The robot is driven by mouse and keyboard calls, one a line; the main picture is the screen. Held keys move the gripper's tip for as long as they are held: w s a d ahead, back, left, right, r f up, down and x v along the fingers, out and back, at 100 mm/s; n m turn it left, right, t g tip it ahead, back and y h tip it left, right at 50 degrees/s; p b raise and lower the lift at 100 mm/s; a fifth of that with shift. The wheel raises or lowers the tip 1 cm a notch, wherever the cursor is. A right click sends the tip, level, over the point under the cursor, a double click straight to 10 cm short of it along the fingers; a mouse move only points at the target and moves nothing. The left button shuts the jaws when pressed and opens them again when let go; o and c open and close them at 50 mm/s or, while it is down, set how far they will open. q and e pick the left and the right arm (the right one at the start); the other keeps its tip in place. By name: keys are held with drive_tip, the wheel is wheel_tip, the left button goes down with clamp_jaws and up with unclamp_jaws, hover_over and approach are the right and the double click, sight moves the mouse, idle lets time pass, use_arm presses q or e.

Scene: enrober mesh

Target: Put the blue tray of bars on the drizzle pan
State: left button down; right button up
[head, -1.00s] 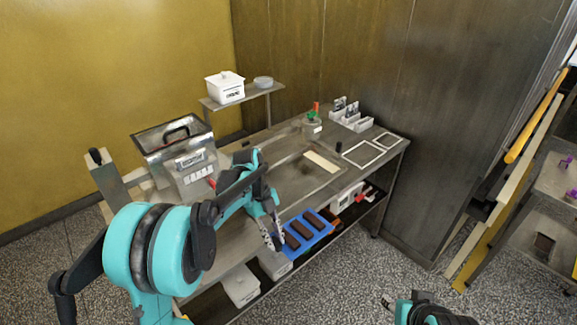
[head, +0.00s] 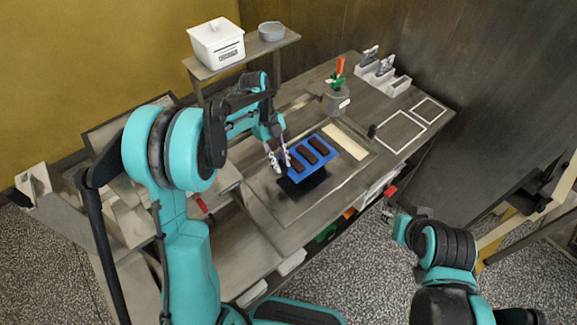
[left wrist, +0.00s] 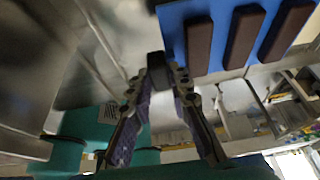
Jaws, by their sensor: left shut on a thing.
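The blue tray (head: 323,161) carries three dark brown bars (head: 309,155). My left gripper (head: 279,163) is shut on the tray's near left side and holds it over the drizzle pan (head: 338,181), a shallow metal pan on the table. A dark shadow on the pan below the tray shows a gap. In the left wrist view the fingers (left wrist: 158,78) are closed on a dark grip piece at the edge of the blue tray (left wrist: 178,28). My right gripper (head: 389,214) is beyond the table's front edge, too small to read its jaws.
A cream strip (head: 345,141) lies at the pan's far right side. White frames (head: 401,132) lie to the right. A white lidded box (head: 217,45) stands on a raised shelf.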

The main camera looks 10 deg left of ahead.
use_arm(q)
drive_tip(key=shift+s+f, duration=0.1)
drive_tip(key=shift+f, duration=0.75)
drive_tip(key=shift+f+b, duration=0.65)
drive_tip(key=shift+f, duration=1.65)
drive_tip(key=shift+f, duration=0.15)
drive_tip(key=c, duration=1.4)
unclamp_jaws()
drive_tip(key=shift+r, duration=0.2)
